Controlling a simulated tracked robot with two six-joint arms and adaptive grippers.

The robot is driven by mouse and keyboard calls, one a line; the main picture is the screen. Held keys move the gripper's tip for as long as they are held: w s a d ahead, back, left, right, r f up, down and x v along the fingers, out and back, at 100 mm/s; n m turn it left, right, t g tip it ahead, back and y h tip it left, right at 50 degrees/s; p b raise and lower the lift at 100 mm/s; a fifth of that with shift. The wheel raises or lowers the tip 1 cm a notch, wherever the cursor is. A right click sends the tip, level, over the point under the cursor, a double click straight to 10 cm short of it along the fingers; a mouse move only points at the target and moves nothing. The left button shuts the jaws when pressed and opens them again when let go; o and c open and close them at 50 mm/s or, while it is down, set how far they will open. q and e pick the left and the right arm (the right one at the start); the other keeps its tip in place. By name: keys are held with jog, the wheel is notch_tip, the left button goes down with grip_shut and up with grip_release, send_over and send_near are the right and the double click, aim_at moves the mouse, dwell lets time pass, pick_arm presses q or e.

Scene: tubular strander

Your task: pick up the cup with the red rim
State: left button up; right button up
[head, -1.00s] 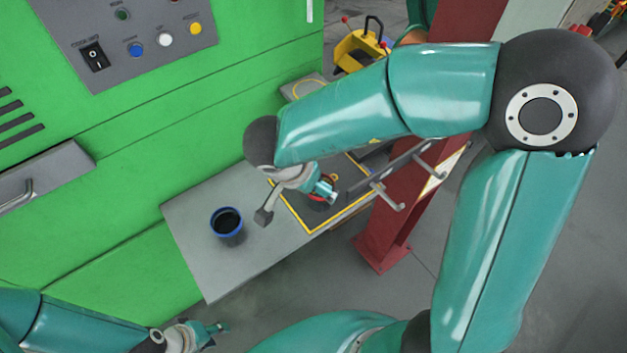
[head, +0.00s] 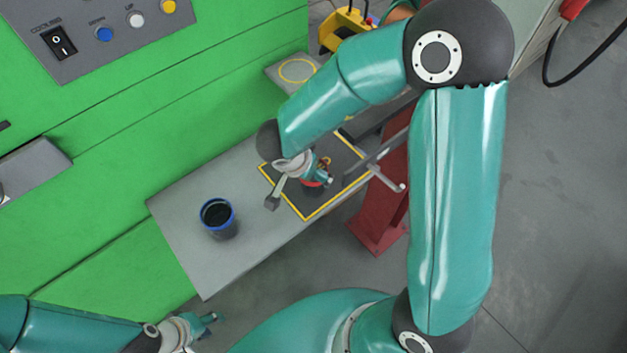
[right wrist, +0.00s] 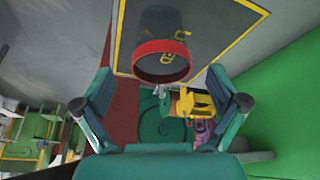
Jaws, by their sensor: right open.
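The cup with the red rim (right wrist: 162,47) is dark, with its mouth toward the camera in the right wrist view. It stands on the yellow-edged dark mat (right wrist: 238,42). In the head view only a red bit (head: 311,184) shows beside my right gripper (head: 324,177), which hides the rest. My right gripper (right wrist: 158,88) is open and empty in the right wrist view, its fingers spread to either side of the cup's near side; I cannot tell whether they touch it. My left gripper (head: 209,322) is low in the head view, away from the cups; its jaw state is unclear.
A dark cup with a blue rim (head: 217,217) stands on the grey shelf (head: 185,237) left of the mat. A green machine wall (head: 110,190) rises behind. A red post (head: 382,215) and grey pegs (head: 385,172) stand close to the right. A yellow holder (head: 345,30) is behind.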

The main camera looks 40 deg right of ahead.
jog(key=b, duration=0.1)
send_over(313, 179)
jog(key=s+a, duration=0.1)
jog(key=s, duration=0.1)
jog(key=shift+w+a+f, duration=0.1)
jog(key=shift+a+f, duration=0.05)
jog(key=shift+f, duration=2.05)
jog(key=c, duration=1.2)
jog(key=shift+r, duration=0.1)
